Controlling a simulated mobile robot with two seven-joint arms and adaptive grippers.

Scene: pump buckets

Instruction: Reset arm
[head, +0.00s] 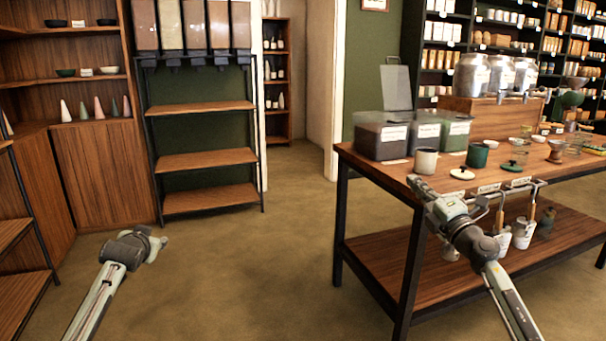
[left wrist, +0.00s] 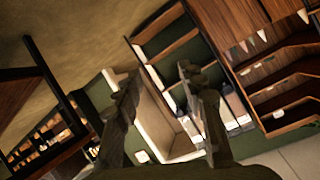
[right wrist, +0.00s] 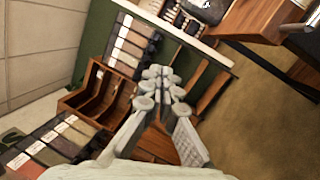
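My left gripper (head: 157,247) is over the bare floor at the lower left of the head view. In the left wrist view its two fingers (left wrist: 160,80) stand apart with nothing between them, so it is open and empty. My right gripper (head: 418,186) is by the near edge of the wooden table (head: 380,167) in the head view. In the right wrist view its fingertips (right wrist: 158,73) come together with nothing visible held between them. It appears shut and empty.
Small white buckets (head: 502,246) hang from a rail at the table's front, partly behind my right arm. A white cup (head: 426,161), a green cup (head: 477,155) and bins (head: 381,136) stand on the table. The floor (head: 250,265) between my arms is clear.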

